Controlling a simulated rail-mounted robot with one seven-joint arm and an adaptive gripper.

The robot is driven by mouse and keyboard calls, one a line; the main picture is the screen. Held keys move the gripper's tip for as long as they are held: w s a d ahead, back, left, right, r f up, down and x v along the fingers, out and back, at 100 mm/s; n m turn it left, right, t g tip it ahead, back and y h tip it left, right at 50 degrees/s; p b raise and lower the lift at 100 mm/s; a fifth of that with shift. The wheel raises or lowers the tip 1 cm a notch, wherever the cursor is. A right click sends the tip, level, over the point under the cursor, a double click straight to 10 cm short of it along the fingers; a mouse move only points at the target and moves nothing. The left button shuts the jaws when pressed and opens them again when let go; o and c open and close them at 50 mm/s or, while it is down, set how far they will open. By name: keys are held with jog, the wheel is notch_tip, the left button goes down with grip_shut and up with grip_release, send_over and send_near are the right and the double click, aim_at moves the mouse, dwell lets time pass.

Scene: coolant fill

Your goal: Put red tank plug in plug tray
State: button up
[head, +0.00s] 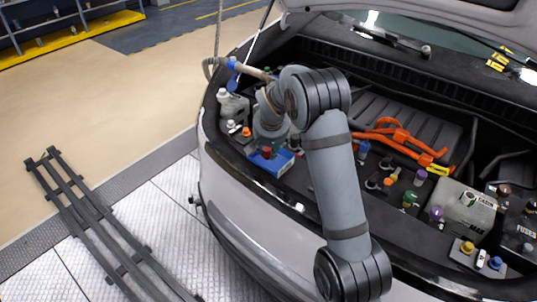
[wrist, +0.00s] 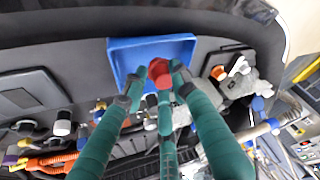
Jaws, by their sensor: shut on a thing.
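The red tank plug (wrist: 158,72) is between the fingertips of my gripper (wrist: 160,80) in the wrist view, and the gripper is shut on it. The blue plug tray (wrist: 122,52) lies directly beyond the plug in the wrist view, with the plug over its near part. In the head view the blue tray (head: 262,165) sits on the front edge of the engine bay, and the red plug (head: 267,152) shows just above it below my gripper (head: 268,145). Whether the plug touches the tray floor cannot be told. My arm partly hides the tray in the head view.
A grey reservoir (head: 232,105) with a blue-handled nozzle (head: 233,75) stands left of the tray. Orange cables (head: 400,137) and several coloured caps lie to the right. A grey coolant tank (head: 466,207) stands farther right. The car's raised hood (head: 410,20) is above.

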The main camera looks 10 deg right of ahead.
aim_at(268, 156)
jog(key=shift+f, duration=1.45)
jog(key=shift+f, duration=0.2)
jog(key=o, duration=0.8)
jog(key=shift+r, duration=0.1)
jog(key=shift+r, duration=0.35)
jog(key=v, duration=1.1)
jog(key=shift+s+r+b, duration=0.2)
jog(key=shift+s+b, duration=0.1)
